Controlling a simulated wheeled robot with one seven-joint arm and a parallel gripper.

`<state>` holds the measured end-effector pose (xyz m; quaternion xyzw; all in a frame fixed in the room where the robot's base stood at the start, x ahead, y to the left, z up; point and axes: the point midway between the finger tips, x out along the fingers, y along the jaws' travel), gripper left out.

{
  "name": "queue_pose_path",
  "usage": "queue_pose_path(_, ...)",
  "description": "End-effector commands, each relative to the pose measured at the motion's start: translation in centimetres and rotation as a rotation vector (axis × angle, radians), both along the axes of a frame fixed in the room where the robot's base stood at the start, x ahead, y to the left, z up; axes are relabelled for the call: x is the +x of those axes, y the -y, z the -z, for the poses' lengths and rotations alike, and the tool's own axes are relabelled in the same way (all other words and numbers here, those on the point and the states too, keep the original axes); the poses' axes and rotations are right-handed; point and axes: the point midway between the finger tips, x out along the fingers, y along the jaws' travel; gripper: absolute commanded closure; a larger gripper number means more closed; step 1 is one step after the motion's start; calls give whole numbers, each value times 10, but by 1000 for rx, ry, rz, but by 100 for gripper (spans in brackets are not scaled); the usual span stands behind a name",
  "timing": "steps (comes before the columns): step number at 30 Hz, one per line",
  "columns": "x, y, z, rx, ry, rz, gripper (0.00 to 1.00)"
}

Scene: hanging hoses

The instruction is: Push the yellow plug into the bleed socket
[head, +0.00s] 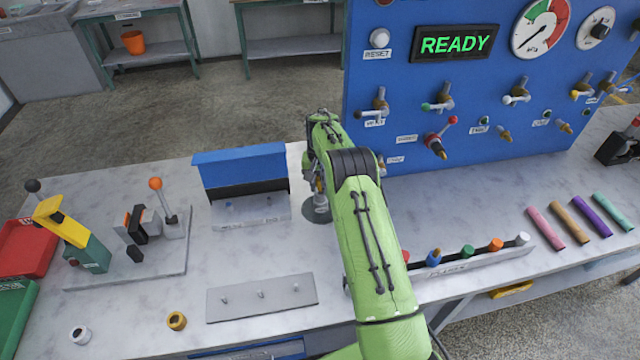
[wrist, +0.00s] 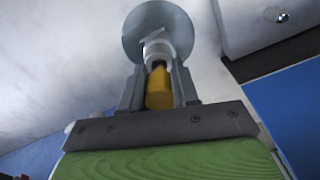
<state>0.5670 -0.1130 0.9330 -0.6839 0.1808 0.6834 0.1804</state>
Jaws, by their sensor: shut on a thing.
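My gripper (wrist: 158,72) is shut on the yellow plug (wrist: 158,90), which sits between the two grey fingers in the wrist view. Straight beyond the plug's tip is a pale metal fitting (wrist: 160,46) on a round grey disc (wrist: 140,30); it looks like the socket, but no label on it is readable. A dark band lies between plug and fitting, and I cannot tell whether they touch. In the head view the grey disc (head: 316,210) is on the bench below my gripper. My arm hides much of this spot, and the plug is not clear there.
A blue-backed stand (head: 240,170) is close to the left of my gripper. The blue panel (head: 420,90) with valves and a READY display rises behind on the right. A rack (head: 480,262) of coloured plugs and a grey plate with pegs (head: 262,298) lie nearer.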

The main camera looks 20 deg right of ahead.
Motion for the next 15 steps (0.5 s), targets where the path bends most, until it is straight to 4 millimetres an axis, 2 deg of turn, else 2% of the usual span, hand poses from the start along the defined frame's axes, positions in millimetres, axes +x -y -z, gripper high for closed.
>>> queue_pose_path(15,0,0,10,0,0,0,100)
